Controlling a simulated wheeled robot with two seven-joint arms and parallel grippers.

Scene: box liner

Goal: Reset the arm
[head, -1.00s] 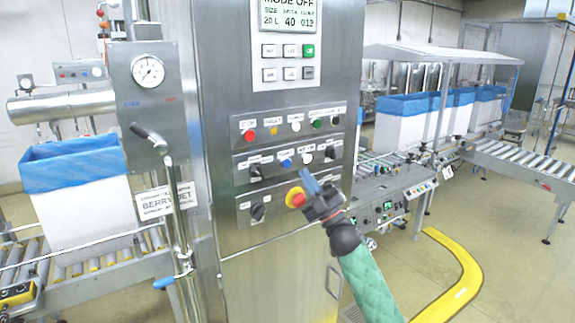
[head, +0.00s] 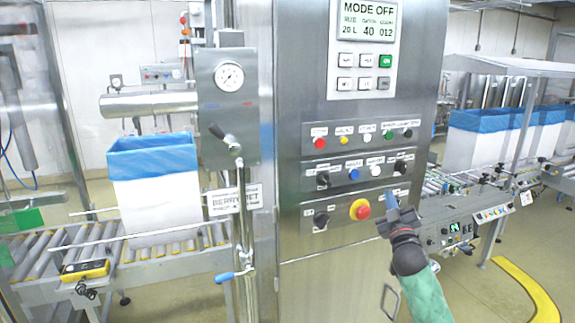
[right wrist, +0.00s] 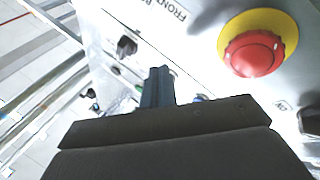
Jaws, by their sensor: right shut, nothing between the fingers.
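My right gripper (head: 392,208) is at the front of the steel control cabinet, just right of the red emergency-stop button on its yellow ring (head: 360,209). Its blue fingers are shut with nothing between them. In the right wrist view the shut fingers (right wrist: 158,88) point at the panel, and the red button (right wrist: 254,53) is at the upper right, apart from them. My right arm has a green sleeve and comes up from the lower right. My left gripper is not in view.
The cabinet (head: 340,262) carries rows of knobs and buttons under a display reading MODE OFF (head: 367,22). A blue-lined white box (head: 152,190) stands on the left roller conveyor. More lined boxes (head: 478,135) stand at the right. A yellow floor line (head: 528,290) runs at lower right.

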